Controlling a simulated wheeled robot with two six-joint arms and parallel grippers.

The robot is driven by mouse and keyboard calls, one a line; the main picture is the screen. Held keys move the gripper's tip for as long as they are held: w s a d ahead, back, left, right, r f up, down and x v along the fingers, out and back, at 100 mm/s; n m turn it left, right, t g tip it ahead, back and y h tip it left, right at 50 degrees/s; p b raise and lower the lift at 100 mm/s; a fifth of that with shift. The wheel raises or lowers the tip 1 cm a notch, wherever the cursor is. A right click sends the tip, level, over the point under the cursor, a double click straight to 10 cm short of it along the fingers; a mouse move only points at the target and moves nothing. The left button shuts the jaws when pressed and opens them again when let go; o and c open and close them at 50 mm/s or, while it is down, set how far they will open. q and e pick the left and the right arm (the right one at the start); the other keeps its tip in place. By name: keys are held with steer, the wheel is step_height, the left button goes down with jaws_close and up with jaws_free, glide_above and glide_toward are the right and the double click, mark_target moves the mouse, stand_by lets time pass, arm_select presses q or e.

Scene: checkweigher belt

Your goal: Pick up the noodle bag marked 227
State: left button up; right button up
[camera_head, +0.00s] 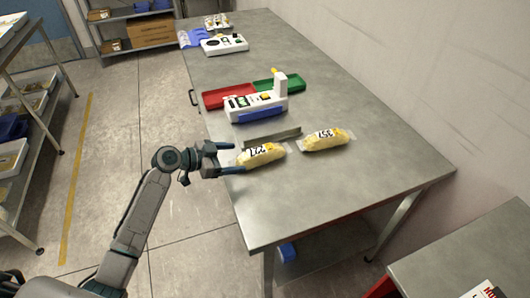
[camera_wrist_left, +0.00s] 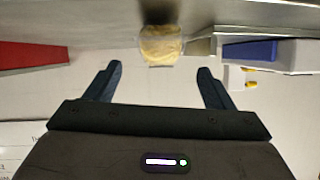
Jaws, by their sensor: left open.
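The noodle bag marked 227 (camera_head: 262,154) lies on the steel table near its left edge, a yellow bag with clear ends and a white label that reads upside down. My left gripper (camera_head: 236,158) is open at the bag's left end, with its fingers pointing toward it. In the left wrist view, a yellow bag (camera_wrist_left: 161,43) shows ahead, centred between the two open fingertips (camera_wrist_left: 159,70) and beyond them. Nothing is held between the fingers. My right gripper is not in view.
A second yellow noodle bag (camera_head: 325,140) with its own label lies to the right. A low grey metal strip (camera_head: 272,137) stands behind the bags. The white checkweigher (camera_head: 256,105), a red tray (camera_head: 228,95) and a green tray (camera_head: 280,83) are farther back. The table's front is clear.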

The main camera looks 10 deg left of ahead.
mark_target(252, 157)
arm_select(q)
steer(key=shift+w+d, duration=0.25)
steer(key=shift+d, duration=0.05)
steer(key=shift+w+d+f+p, duration=0.35)
steer(key=shift+w+d+f, duration=0.05)
steer(key=shift+d+f, duration=0.05)
steer(key=shift+w+d+f, duration=0.1)
steer(key=shift+w+d, duration=0.1)
steer(key=shift+d, duration=0.1)
steer(key=p+x, duration=0.2)
steer(key=x, duration=0.2)
steer(key=shift+f+p, duration=0.1)
steer(key=shift+p, duration=0.3)
steer(key=shift+w+d+f, duration=0.15)
steer(key=shift+d+f, duration=0.1)
steer(key=shift+f, duration=0.1)
steer(key=c, duration=1.2)
steer(key=shift+c, duration=0.2)
steer(key=shift+r, duration=0.15)
